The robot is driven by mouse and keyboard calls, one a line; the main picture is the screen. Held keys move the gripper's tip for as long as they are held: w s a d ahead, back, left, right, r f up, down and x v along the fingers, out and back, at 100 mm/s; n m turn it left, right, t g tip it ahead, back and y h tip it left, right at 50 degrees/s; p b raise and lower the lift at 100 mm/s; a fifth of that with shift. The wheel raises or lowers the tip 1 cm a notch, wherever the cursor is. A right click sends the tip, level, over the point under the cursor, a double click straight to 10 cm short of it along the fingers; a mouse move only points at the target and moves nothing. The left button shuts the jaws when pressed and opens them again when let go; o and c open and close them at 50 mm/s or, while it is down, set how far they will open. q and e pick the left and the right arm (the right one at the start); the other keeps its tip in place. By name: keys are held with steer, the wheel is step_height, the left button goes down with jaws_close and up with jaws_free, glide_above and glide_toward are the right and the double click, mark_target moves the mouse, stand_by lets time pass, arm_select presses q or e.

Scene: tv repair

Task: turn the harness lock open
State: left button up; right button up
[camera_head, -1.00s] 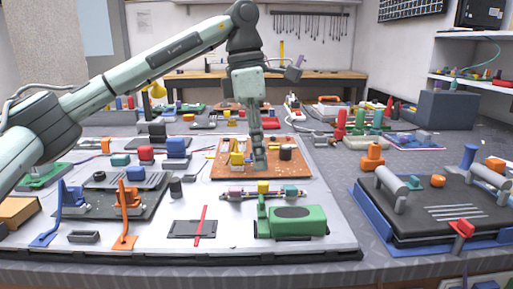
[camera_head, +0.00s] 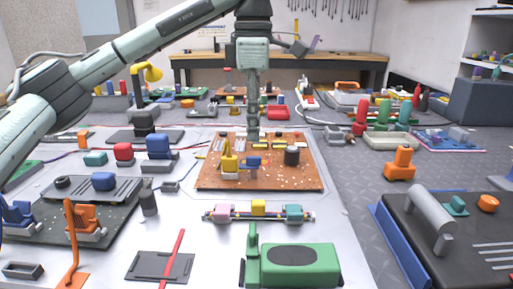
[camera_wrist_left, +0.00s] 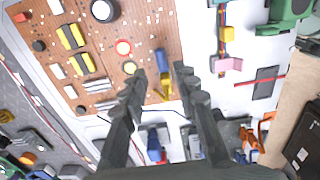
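My left gripper (camera_head: 253,136) points down over the brown circuit board (camera_head: 210,182). In the left wrist view its two fingers (camera_wrist_left: 160,74) are apart, with nothing held between them. A small blue piece (camera_head: 253,162) and a yellow piece (camera_head: 228,158) sit side by side near the board's front edge. In the left wrist view the blue piece (camera_wrist_left: 161,58) and yellow piece (camera_wrist_left: 164,92) show in the gap between the fingers, below them. I cannot tell for sure which part is the harness lock. My right gripper is not in view.
A black round part (camera_head: 291,155) stands on the board. In front lie a strip with a yellow block (camera_head: 259,207) and a green part (camera_head: 300,265). A blue block (camera_head: 158,147) stands left. A dark panel with a grey handle (camera_head: 430,222) is at right.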

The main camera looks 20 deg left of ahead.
mark_target(253, 156)
arm_select(q)
step_height(253, 156, down, 6)
steer(key=shift+f, duration=0.1)
steer(key=shift+c, duration=0.4)
jaws_close()
